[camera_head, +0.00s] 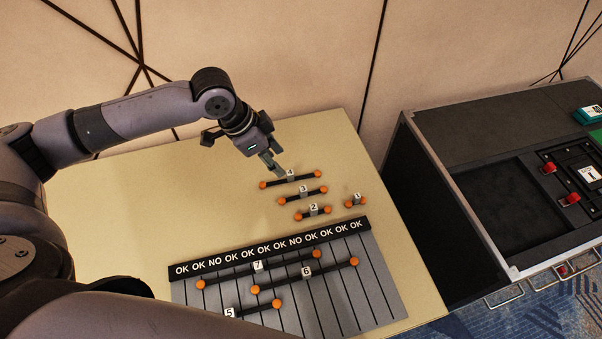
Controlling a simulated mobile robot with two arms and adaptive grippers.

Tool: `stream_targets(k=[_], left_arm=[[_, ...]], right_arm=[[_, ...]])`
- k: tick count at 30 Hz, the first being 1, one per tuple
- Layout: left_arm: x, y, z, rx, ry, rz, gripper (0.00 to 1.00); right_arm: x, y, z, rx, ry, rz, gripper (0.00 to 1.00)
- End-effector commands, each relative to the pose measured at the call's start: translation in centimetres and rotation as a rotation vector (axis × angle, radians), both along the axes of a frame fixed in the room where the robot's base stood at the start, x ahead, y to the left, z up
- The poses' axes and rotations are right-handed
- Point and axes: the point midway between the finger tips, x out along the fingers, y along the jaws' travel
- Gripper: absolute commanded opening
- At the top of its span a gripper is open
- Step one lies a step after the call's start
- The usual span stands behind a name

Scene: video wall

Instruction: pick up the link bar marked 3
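The link bar marked 3 (291,198) is a dark bar with orange balls at both ends and a white label. It lies on the pale table (140,200), between bar 4 (305,178) behind it and bar 2 (323,212) in front. A short bar (349,203) with a small label, seemingly 1, lies to its right. My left gripper (280,172) points down beside bar 4, behind bar 3 and apart from it. Its fingers look close together, seen nearly edge-on, so their opening is unclear. My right gripper is out of view.
A grey slotted board (385,292) with an OK/NO strip (270,248) holds bars 7 (232,272), 6 (328,267) and 5 (257,307). A dark console (470,131) with red knobs stands to the right. Bare table lies left of the bars.

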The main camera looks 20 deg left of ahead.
Motion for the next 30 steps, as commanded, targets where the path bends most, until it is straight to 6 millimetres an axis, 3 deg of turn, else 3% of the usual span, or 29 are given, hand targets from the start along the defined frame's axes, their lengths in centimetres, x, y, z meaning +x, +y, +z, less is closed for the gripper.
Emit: stream_targets(k=[4,15,30], left_arm=[[0.2,-0.7,-1.8,0.000,0.006,-0.004,0.40],[2.0,-3.2,-9.0,0.000,0.004,-0.002,0.40],[3.3,-5.2,-13.6,0.001,0.002,-0.003,0.40]], right_arm=[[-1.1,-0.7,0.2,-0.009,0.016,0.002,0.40],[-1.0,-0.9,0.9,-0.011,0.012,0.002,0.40],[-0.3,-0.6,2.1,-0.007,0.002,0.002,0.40]])
